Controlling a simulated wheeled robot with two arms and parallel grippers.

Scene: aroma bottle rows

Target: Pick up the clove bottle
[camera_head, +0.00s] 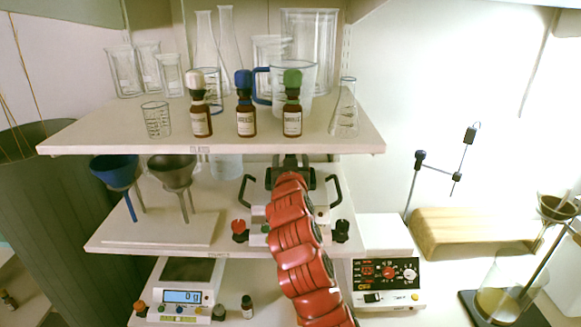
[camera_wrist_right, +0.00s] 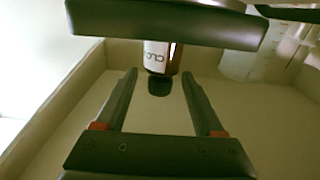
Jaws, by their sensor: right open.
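The clove bottle (camera_wrist_right: 156,58) shows in the right wrist view as a brown bottle with a white label reading "CLO" upside down and a dark cap (camera_wrist_right: 160,86). A dark bar cuts off its far part. My right gripper (camera_wrist_right: 159,76) is open, with one finger on each side of the cap; I cannot tell whether either touches it. In the head view my right gripper (camera_head: 290,162) reaches in over the middle shelf, just under the top shelf. I cannot make out the clove bottle there. My left gripper is not in view.
Bottles with white (camera_head: 201,122), blue (camera_head: 245,120) and green (camera_head: 292,121) caps stand on the top shelf (camera_head: 100,136), before glassware. Red-capped (camera_head: 239,231) and black-capped (camera_head: 342,231) bottles flank my arm below. Funnels (camera_head: 172,172) stand left; a scale (camera_head: 185,290) sits on the lowest shelf.

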